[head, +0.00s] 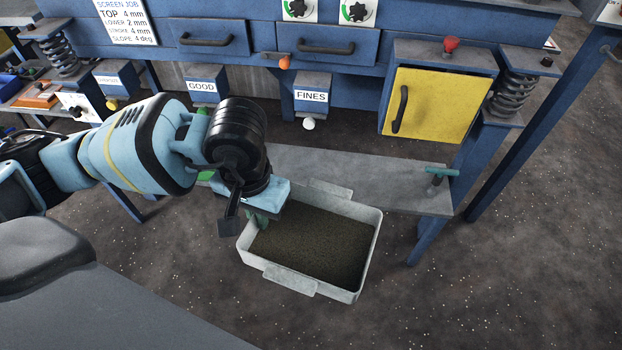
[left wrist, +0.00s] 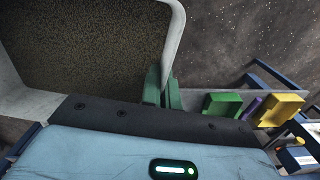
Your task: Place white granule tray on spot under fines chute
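The white granule tray (head: 366,250), a pale open box with end tabs and dark speckled granules inside, is in front of the shelf (head: 400,190). My left gripper (head: 258,216) is at its left wall. In the left wrist view, the green fingers (left wrist: 162,88) are closed on the rim of the tray (left wrist: 174,38), one on each side of the wall. The tray appears held in the air, roughly level. The fines chute (head: 312,97) is behind it, with a white knob below. The spot under the chute cannot be made out. My right gripper is not in view.
The shelf's right part is bare except for a teal T-shaped handle (head: 440,173). The good chute (head: 202,86) is left of the fines chute. A yellow cabinet door (head: 435,105) is at right. Green (left wrist: 222,106) and yellow (left wrist: 281,109) objects show in the left wrist view.

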